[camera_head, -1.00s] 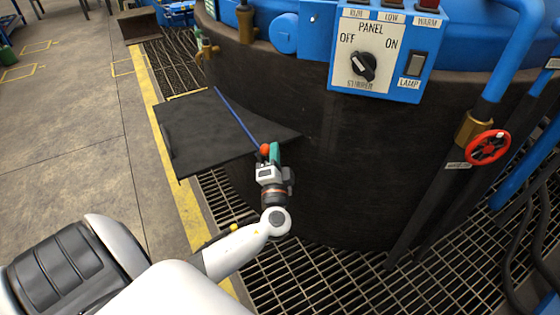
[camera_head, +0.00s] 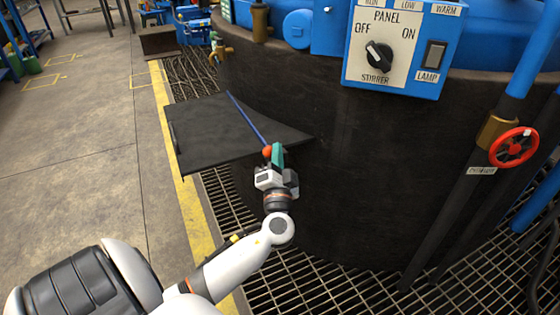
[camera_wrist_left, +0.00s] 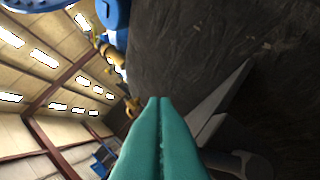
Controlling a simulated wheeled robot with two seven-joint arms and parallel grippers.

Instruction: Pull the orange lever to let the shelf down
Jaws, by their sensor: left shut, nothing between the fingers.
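The shelf (camera_head: 215,130) is a dark flat plate jutting out from the side of the furnace, roughly level, with a blue rod (camera_head: 246,118) running across it. A small orange-red knob (camera_head: 267,151), likely the lever's end, shows at the shelf's front edge. My left gripper (camera_head: 278,155) has teal fingers, shut and empty, right beside the knob; I cannot tell whether they touch it. The left wrist view shows the shut fingers (camera_wrist_left: 160,103) close to the dark wall; the knob is not seen there. My right gripper is not in view.
The dark round furnace wall (camera_head: 350,180) fills the middle. A blue stirrer panel (camera_head: 402,45) is above right, and a red valve wheel (camera_head: 513,147) at right. Metal grating (camera_head: 330,285) lies below; open floor (camera_head: 80,150) is at left beyond a yellow line.

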